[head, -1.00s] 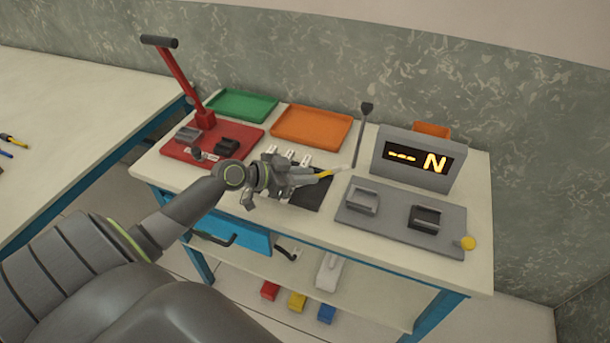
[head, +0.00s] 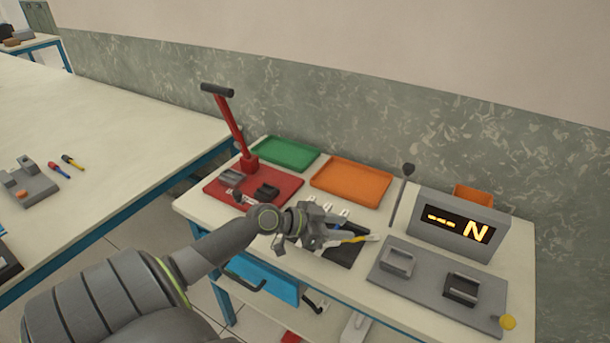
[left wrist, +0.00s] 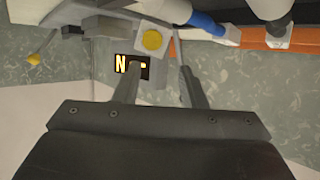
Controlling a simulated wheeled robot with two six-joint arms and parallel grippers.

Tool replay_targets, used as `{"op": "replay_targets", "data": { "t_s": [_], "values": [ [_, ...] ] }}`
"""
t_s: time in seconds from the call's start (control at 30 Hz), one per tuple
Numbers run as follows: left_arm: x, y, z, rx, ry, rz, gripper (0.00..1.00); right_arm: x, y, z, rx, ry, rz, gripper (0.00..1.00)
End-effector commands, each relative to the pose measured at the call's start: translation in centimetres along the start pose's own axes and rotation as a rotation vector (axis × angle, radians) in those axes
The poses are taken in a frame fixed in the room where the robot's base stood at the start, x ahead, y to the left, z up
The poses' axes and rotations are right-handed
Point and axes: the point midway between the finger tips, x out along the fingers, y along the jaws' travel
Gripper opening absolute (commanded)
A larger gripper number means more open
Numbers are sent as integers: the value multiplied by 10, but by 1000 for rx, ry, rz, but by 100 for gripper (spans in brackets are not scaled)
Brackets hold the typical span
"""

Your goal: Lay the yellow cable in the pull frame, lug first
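The yellow cable (head: 354,240) sticks out to the right from my left gripper (head: 331,235) in the head view, with its pale lug end (head: 372,237) pointing right. The gripper appears shut on it, above the dark mat (head: 346,256). In the left wrist view, a round yellow end (left wrist: 152,40) shows beyond the fingers (left wrist: 160,80). The pull frame is a grey plate (head: 428,283) with a light grey holder (head: 397,262), a dark holder (head: 461,289) and a yellow knob (head: 508,322). The cable is apart from both holders. My right gripper is out of view.
The display box (head: 455,225) reading "N" stands behind the plate. A lever (head: 403,190) rises left of it. An orange tray (head: 351,182), a green tray (head: 286,153) and a red press (head: 250,165) are behind and left. A longer table (head: 110,120) stands left.

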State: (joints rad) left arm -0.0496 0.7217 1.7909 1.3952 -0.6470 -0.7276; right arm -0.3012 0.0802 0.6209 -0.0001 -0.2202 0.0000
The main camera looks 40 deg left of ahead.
Motion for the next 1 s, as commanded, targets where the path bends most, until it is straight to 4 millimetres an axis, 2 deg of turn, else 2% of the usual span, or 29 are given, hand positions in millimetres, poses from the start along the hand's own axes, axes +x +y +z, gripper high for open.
{"op": "replay_targets", "data": {
  "t_s": [0.03,0.2,0.6,1.0],
  "values": [
    [-9,0,6,4,-8,0,38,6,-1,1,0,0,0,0],
    [-34,0,6,4,-8,0,38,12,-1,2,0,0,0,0],
    [-82,0,5,3,-9,3,38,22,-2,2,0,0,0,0],
    [-107,1,2,-1,-3,3,38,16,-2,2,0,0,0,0]
  ]
}}
